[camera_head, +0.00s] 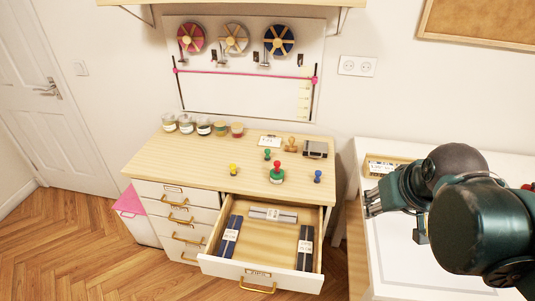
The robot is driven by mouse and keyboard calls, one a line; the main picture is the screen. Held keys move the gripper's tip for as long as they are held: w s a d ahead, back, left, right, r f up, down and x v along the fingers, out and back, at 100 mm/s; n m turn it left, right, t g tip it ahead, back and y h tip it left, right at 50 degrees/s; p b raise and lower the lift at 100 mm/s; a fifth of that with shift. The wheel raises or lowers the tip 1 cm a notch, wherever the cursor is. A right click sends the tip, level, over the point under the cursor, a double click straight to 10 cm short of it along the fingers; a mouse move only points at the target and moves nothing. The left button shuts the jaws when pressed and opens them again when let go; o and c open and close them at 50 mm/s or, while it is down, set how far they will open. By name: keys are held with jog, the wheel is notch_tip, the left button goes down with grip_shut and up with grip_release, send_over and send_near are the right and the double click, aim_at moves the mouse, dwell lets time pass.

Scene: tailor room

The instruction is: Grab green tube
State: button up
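I cannot make out a plainly green tube. The open drawer (262,237) of the wooden-topped cabinet holds three long wrapped pieces with pale labels: a dark blue one (229,238) on the left, a grey one (285,217) across the back, and a dark one (304,258) on the right. On the cabinet top stand a small green peg-shaped piece (267,155) and a larger green piece with a red top (277,175). My gripper (373,203) is at the right, above the white table's left part, apart from the drawer. Its fingers are small and dark, and their opening is unclear.
The cabinet top (190,160) also carries several jars (203,126), a yellow peg (233,170), a blue peg (317,176) and a dark box (315,149). A white table (395,255) with a wooden tray (376,161) stands right. Wall-mounted spools (234,39) hang behind.

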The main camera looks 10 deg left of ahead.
jog(key=w+a+r+n+g+p, duration=0.1)
jog(key=w+a+r+n+p, duration=0.15)
jog(key=w, duration=0.45)
jog(key=w+a+r+n+g+p, duration=0.1)
jog(key=w+a+r, duration=0.25)
jog(key=w, duration=0.25)
jog(key=n+g+p, duration=0.4)
jog(key=n+p, duration=0.5)
jog(key=n, duration=0.1)
send_over(268, 150)
notch_tip(268, 150, down, 18)
jog(key=shift+s+d+r, duration=0.15)
jog(key=shift+r, duration=0.05)
jog(key=shift+a+f, duration=0.25)
jog(key=shift+f, duration=0.1)
jog(key=shift+f, duration=1.3)
jog(key=shift+f, duration=2.6)
